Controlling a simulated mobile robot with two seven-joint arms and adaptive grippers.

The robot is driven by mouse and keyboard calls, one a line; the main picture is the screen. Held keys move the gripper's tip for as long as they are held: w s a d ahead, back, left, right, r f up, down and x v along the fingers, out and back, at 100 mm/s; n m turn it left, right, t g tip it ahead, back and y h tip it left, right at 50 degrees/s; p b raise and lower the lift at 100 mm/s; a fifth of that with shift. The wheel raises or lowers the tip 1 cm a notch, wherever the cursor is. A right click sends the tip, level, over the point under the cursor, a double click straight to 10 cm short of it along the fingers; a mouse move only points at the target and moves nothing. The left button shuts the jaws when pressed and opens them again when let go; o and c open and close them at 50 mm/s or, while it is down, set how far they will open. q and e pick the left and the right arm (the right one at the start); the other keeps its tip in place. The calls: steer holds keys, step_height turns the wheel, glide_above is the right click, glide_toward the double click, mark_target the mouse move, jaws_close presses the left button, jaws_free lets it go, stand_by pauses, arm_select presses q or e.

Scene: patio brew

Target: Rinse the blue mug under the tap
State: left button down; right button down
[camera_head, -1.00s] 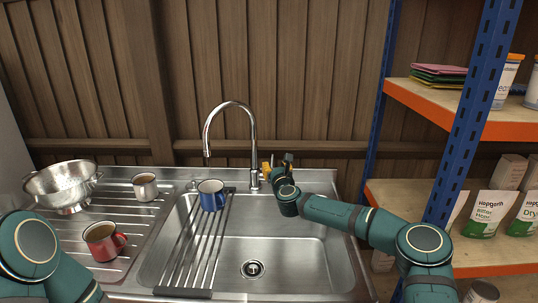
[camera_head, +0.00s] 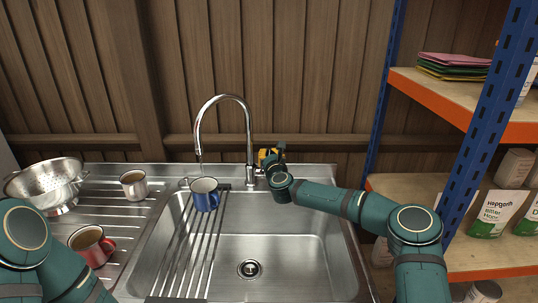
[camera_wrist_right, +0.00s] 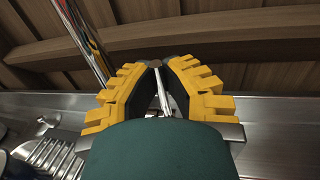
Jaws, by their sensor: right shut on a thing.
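The blue mug (camera_head: 204,198) stands upright on the slatted rack (camera_head: 193,255) across the left part of the sink. The chrome tap (camera_head: 249,135) arches above it, its spout over the mug. A thin stream of water (camera_head: 201,168) seems to run from the spout into the mug. My right gripper (camera_head: 268,156) is at the tap's base; in the right wrist view its yellow fingers are shut on the thin metal tap lever (camera_wrist_right: 166,100). My left arm shows at the lower left, but its gripper is out of view.
A colander (camera_head: 45,183), a white mug (camera_head: 134,186) and a red mug (camera_head: 96,250) with brown contents stand on the drainboard. The sink basin (camera_head: 290,255) is clear on the right. A shelf unit (camera_head: 480,155) with blue posts stands at the right.

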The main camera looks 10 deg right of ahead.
steer(key=shift+w+d+r+g+p, duration=0.1)
steer(key=shift+w+r+g+p, duration=0.4)
steer(key=shift+p, duration=1.15)
steer(key=shift+w+f+g+p, duration=0.3)
steer(key=shift+f+g+p, duration=0.05)
steer(key=shift+g+p, duration=0.25)
steer(key=shift+f, duration=0.1)
steer(key=c, duration=1)
jaws_free()
steer(key=shift+c, duration=0.2)
step_height(320, 180, up, 10)
steer(key=shift+r, duration=0.1)
